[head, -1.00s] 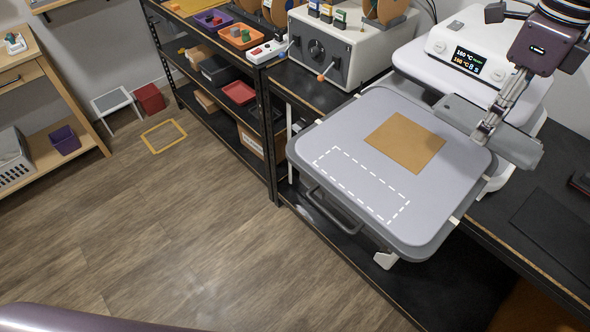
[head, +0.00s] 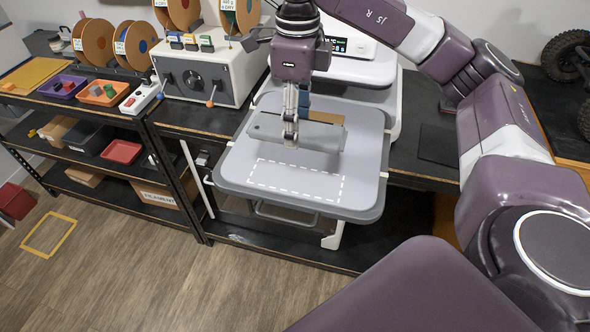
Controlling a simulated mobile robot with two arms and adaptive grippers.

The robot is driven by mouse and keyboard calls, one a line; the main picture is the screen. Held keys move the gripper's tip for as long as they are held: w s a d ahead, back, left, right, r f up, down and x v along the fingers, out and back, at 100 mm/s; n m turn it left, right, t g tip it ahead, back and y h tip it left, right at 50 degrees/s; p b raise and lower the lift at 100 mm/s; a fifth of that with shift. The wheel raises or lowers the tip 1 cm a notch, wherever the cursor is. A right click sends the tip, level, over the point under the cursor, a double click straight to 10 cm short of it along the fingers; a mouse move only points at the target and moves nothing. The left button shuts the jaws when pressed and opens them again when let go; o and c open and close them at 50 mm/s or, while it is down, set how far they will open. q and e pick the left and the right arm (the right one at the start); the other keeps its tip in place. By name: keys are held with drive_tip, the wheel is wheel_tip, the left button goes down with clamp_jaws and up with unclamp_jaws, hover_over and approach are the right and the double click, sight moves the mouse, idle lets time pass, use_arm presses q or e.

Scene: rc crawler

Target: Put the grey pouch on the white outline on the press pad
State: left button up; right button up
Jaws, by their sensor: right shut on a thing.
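My right gripper (head: 290,140) is shut on the grey pouch (head: 322,136), a flat grey piece that sticks out on both sides of the fingers. The pouch is held above the back half of the light grey press pad (head: 232,166). The white outline (head: 294,192), a dashed rectangle on the front half of the pad, is empty and fully visible. The pouch is behind the outline in the picture, and its exact height is hard to tell. My left gripper is not in view.
A brown sheet (head: 325,116) lies on the pad, mostly hidden behind the pouch and gripper. The white press body (head: 350,70) stands behind. A white box with a crank (head: 196,80) and spools stand to the left. A dark sheet (head: 438,145) lies at right.

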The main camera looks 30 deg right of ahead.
hover_over(297, 179)
wheel_tip(297, 179, down, 8)
drive_tip(key=shift+f, duration=0.2)
wheel_tip(297, 179, down, 4)
drive_tip(key=shift+a+r+p, duration=0.1)
drive_tip(key=shift+r+p, duration=0.05)
drive_tip(key=shift+p, duration=0.45)
drive_tip(key=shift+f, duration=0.4)
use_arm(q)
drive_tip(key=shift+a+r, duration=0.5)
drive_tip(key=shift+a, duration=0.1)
use_arm(e)
drive_tip(key=shift+f, duration=0.15)
drive_tip(key=o, duration=1.1)
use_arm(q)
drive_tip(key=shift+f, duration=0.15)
use_arm(e)
drive_tip(key=shift+o, duration=0.2)
